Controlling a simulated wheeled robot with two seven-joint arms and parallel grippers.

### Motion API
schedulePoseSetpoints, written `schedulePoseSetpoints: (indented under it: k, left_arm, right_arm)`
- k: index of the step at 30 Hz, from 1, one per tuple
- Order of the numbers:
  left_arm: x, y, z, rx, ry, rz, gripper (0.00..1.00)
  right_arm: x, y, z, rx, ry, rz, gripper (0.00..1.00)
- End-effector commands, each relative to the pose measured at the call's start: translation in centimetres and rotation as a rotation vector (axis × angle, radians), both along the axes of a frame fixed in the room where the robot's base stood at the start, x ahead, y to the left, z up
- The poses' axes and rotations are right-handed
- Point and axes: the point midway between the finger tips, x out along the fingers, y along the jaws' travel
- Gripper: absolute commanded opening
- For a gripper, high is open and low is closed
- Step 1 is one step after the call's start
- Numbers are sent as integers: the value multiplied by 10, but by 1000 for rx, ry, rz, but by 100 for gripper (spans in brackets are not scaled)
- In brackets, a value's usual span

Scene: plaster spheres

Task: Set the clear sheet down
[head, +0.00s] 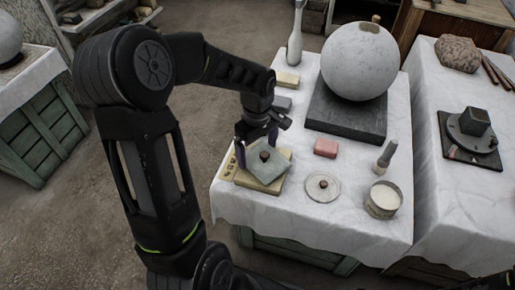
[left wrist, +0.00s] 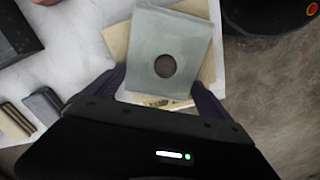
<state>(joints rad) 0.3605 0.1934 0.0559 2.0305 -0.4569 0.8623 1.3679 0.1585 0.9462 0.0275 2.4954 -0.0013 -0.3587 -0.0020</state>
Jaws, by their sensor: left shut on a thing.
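The clear sheet (head: 268,171) is a square greenish pane with a round brown spot in its middle. My left gripper (head: 257,143) is shut on it, with one finger at each side. In the left wrist view the sheet (left wrist: 188,45) lies between the dark fingers (left wrist: 158,92). A cream board (head: 243,179) on the white-draped table is under the sheet, which sits slightly turned relative to it. I cannot tell whether the sheet touches the board. My right gripper is out of view.
A large plaster sphere (head: 355,67) stands on a dark slab (head: 344,118) behind. To the right are a pink block (head: 326,148), a round clear lid (head: 322,187), a tin (head: 382,200) and a brush (head: 386,155). The table cloth (head: 300,228) is bare along the front.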

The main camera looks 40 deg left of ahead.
Motion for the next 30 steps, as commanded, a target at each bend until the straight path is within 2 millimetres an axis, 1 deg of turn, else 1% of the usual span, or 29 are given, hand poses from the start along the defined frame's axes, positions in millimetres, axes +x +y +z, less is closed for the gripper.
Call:
schedulePoseSetpoints:
  k: [8, 9, 10, 11, 25, 30]
  left_arm:
    - [0, 0, -7, 0, 0, 0, 52]
    - [0, 0, -6, 0, 0, 0, 96]
    - [0, 0, -5, 0, 0, 0, 99]
    - [0, 0, -5, 0, 0, 0, 100]
    - [0, 0, -5, 0, 0, 0, 100]
    - [0, 0, 1, 0, 0, 0, 100]
  right_arm:
    - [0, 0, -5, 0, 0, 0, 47]
    - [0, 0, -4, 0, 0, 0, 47]
    - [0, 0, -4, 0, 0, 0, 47]
    - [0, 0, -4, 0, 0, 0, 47]
    - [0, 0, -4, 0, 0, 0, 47]
    - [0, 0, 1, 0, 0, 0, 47]
